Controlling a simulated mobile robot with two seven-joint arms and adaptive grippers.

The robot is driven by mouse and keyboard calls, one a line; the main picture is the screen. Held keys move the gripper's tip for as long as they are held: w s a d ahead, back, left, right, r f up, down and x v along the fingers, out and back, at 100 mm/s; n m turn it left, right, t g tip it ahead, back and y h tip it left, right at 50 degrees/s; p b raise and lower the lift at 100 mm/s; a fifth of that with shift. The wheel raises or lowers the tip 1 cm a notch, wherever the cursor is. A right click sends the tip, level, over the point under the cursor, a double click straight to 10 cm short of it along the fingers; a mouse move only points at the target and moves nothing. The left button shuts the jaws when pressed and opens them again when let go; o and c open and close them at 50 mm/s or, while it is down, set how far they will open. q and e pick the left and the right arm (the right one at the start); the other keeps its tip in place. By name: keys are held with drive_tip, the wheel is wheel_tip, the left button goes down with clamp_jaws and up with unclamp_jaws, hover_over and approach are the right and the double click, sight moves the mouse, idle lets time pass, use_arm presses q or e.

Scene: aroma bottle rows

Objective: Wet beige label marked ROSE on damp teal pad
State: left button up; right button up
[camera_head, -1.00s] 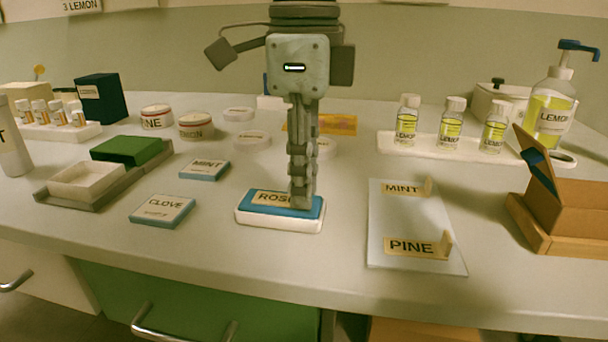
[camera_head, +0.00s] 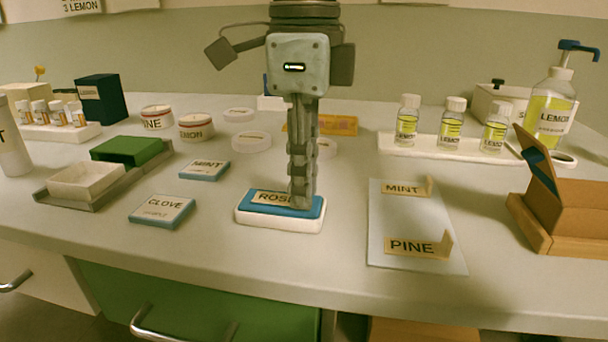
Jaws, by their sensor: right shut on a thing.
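The beige ROSE label (camera_head: 270,197) lies flat on the teal-blue top of the damp pad (camera_head: 247,209), which sits in a white tray at the middle front of the counter. My right gripper (camera_head: 300,203) points straight down and is shut on the right end of the ROSE label, at the pad's surface. Its fingers hide that end of the label. My left gripper is not in view.
A pale sheet (camera_head: 390,218) to the right bears a MINT label (camera_head: 405,188) and a PINE label (camera_head: 415,247). CLOVE (camera_head: 163,210) and MINT (camera_head: 205,169) boxes lie left. An open cardboard box (camera_head: 570,215) stands far right. Lemon bottles (camera_head: 451,125) stand behind.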

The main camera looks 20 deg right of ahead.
drive_tip(key=shift+r+p, duration=2.55)
drive_tip(key=shift+r, duration=0.95)
drive_tip(key=shift+f, duration=0.1)
